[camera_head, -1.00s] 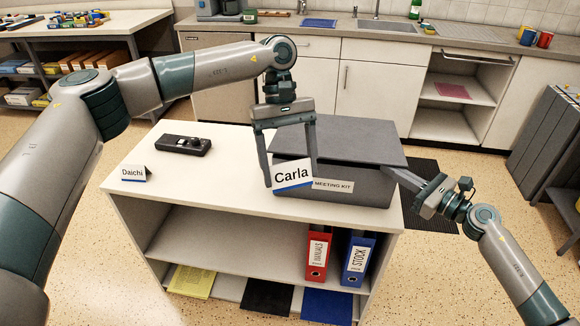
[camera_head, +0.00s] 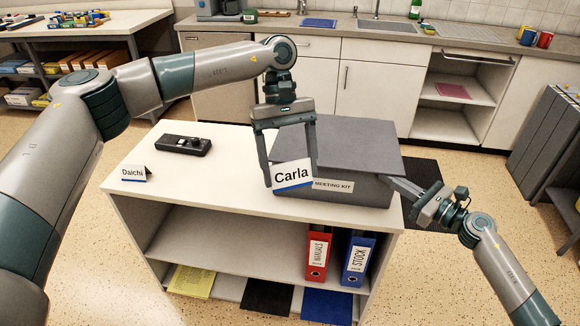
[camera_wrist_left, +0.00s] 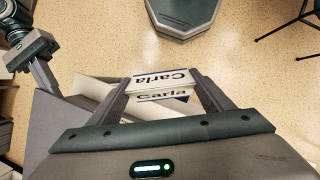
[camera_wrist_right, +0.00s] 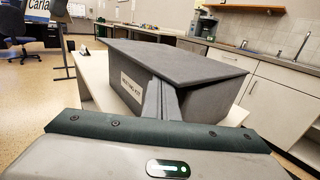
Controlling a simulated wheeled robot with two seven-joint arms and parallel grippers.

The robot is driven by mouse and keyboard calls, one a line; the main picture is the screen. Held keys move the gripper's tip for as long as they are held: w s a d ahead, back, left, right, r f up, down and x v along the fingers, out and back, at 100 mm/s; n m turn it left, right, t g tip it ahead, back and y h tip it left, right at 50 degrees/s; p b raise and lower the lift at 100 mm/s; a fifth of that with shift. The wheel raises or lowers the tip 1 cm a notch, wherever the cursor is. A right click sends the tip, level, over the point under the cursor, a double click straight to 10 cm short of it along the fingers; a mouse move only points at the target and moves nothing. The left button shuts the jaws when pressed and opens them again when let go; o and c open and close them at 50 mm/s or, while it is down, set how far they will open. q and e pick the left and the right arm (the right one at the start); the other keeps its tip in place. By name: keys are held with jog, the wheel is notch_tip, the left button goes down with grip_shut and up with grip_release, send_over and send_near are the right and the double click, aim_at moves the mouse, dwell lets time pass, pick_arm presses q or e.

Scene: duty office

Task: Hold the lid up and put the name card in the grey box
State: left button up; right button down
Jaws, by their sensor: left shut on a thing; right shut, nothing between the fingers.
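The name card reading "Carla" (camera_head: 292,175) is held between the fingertips of my left gripper (camera_head: 291,170), in front of the grey box's left part; it also shows in the left wrist view (camera_wrist_left: 163,86). The grey box (camera_head: 362,189), labelled "MEETING KIT", stands on the white shelf unit. Its lid (camera_head: 355,148) lies over the top and hides the inside. My right gripper (camera_head: 394,183) is shut and empty, its fingers at the box's right end by the lid's edge. In the right wrist view the fingers (camera_wrist_right: 160,105) reach beneath the overhanging lid (camera_wrist_right: 180,62); contact is unclear.
A second card reading "Daichi" (camera_head: 134,173) stands at the unit's left front. A black device (camera_head: 183,145) lies behind it. The white top (camera_head: 225,180) is clear between these and the box. Red (camera_head: 318,252) and blue (camera_head: 358,258) binders stand on the shelf below.

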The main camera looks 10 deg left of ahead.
jog(key=shift+f, duration=1.35)
jog(key=shift+s, duration=0.15)
jog(key=s, duration=0.8)
jog(key=shift+s, duration=0.4)
dwell(0.6)
